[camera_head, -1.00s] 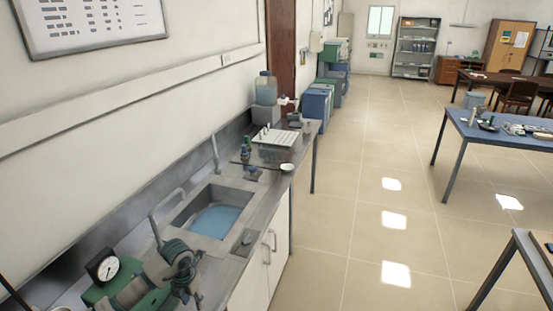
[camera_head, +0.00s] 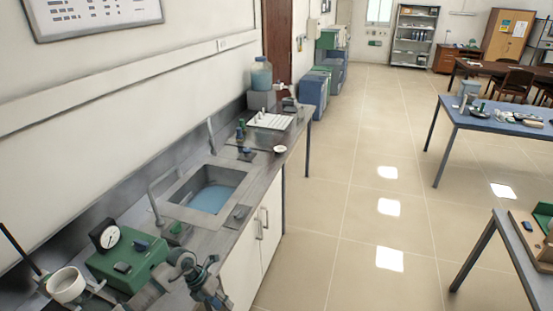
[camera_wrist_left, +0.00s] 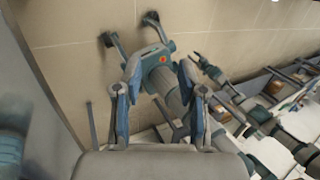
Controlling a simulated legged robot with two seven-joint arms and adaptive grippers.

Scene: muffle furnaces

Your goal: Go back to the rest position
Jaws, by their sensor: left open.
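My left gripper (camera_head: 195,270) is open and empty at the bottom of the head view, in front of the metal bench and clear of the sink. In the left wrist view its two spread fingers (camera_wrist_left: 155,90) show with nothing between them, pointing toward the tiled floor. Other teal and grey limbs of mine show behind and to the right there; I cannot tell which of them belong to the right arm. My right gripper is not seen in the head view.
The bench holds a green box (camera_head: 130,258) with a dial gauge (camera_head: 106,235), a sink (camera_head: 211,195), a white rack (camera_head: 270,121) and a bottle (camera_head: 261,75). A blue table (camera_head: 495,122) stands at right. The floor (camera_head: 340,210) between is clear.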

